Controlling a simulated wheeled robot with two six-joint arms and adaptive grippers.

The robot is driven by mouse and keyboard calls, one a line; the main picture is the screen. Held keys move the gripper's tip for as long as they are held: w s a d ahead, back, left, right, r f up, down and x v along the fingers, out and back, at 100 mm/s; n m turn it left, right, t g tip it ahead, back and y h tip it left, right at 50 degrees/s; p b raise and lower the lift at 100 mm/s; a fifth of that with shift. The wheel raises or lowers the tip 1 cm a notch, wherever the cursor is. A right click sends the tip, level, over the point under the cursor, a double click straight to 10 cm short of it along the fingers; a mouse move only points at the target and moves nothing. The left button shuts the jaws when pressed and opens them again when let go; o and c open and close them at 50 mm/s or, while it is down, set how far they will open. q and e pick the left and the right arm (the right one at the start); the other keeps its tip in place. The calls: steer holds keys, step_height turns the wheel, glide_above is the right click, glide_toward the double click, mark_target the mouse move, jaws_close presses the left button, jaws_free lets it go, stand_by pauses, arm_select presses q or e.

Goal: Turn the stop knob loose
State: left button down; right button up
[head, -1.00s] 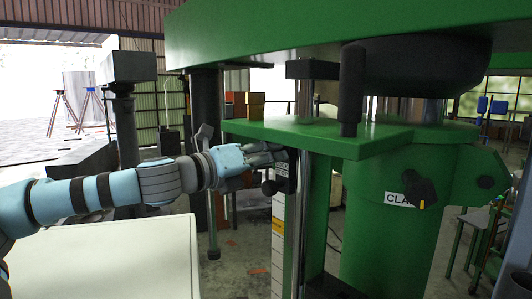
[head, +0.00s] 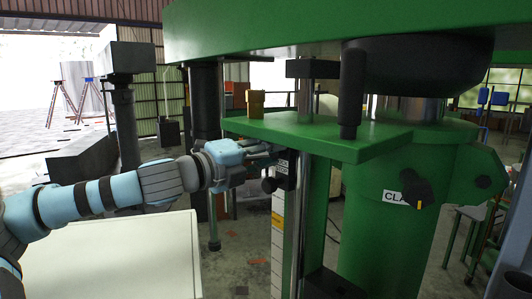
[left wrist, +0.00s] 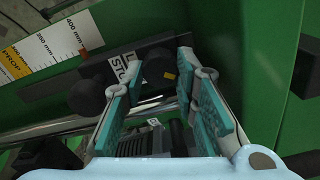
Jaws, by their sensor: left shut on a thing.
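The stop knob (left wrist: 160,68) is a round black knob with a small yellow mark, in the left wrist view. In the head view, my left gripper (head: 277,151) reaches in from the left at the black stop block, just under the green plate, and the held knob is hidden there. A second black ball knob (left wrist: 87,97) is just left of the fingers; it also shows in the head view (head: 269,185). My right gripper is out of view.
A vertical scale strip (head: 278,235) and a bright metal rod run beside the green column (head: 314,220). The green plate (head: 330,137) lies close above my gripper. A clamp knob (head: 418,193) is at the right. A pale flat surface (head: 120,260) lies below my arm.

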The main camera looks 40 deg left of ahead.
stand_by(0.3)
arm_select(q)
steer(key=c, duration=1.7)
jaws_free()
steer(key=o, duration=0.4)
steer(key=shift+w, duration=0.2)
